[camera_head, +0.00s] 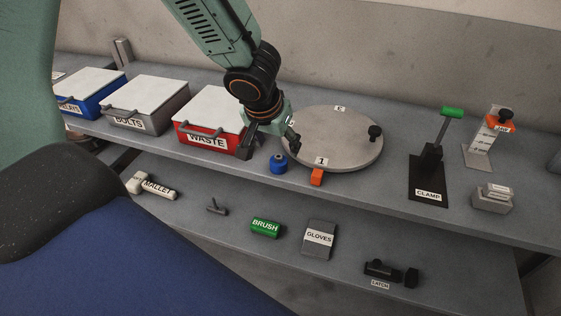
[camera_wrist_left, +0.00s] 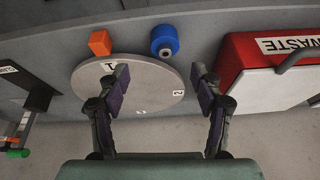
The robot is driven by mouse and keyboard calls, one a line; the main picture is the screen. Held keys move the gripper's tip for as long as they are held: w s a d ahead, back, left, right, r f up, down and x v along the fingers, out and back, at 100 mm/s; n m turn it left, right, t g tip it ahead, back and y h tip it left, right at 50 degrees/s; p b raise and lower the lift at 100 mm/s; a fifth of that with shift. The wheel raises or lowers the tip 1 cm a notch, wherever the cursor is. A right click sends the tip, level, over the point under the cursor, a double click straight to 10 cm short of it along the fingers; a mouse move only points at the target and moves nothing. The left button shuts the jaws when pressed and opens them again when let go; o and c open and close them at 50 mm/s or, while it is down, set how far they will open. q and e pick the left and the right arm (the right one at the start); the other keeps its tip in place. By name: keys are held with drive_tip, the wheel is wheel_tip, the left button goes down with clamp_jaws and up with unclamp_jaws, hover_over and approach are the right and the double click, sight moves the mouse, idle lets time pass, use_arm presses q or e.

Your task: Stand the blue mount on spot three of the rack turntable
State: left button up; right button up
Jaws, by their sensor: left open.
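The blue mount (camera_head: 278,163) is a small blue cylinder on the upper shelf, just in front of the turntable's left side. In the left wrist view the mount (camera_wrist_left: 164,40) shows a grey-ringed dark centre. The round grey turntable (camera_head: 335,145) carries number tags; tag 1 (camera_head: 321,161) is at the front and tag 3 (camera_head: 340,108) at the back. It also shows in the wrist view (camera_wrist_left: 150,78), with tag 2 (camera_wrist_left: 178,94). My left gripper (camera_head: 272,140) is open and empty, above and behind the mount, by the turntable's left edge. My right gripper is out of view.
The red WASTE bin (camera_head: 208,139) stands close left of the gripper. An orange block (camera_head: 317,177) is at the turntable's front edge, and a black knob (camera_head: 375,132) at its right. The CLAMP stand (camera_head: 428,180) is farther right. A lower shelf holds BRUSH (camera_head: 265,228) and GLOVES (camera_head: 319,238).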

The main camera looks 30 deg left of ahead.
sight(278, 156)
use_arm(q)
drive_tip(key=shift+n, duration=0.4)
drive_tip(key=x, duration=0.2)
drive_tip(key=b+x, duration=0.1)
drive_tip(key=x, duration=0.4)
drive_tip(key=shift+a+f, duration=0.15)
drive_tip(key=shift+a, duration=0.25)
drive_tip(key=shift+w+a+f, duration=0.15)
drive_tip(key=shift+f, duration=0.25)
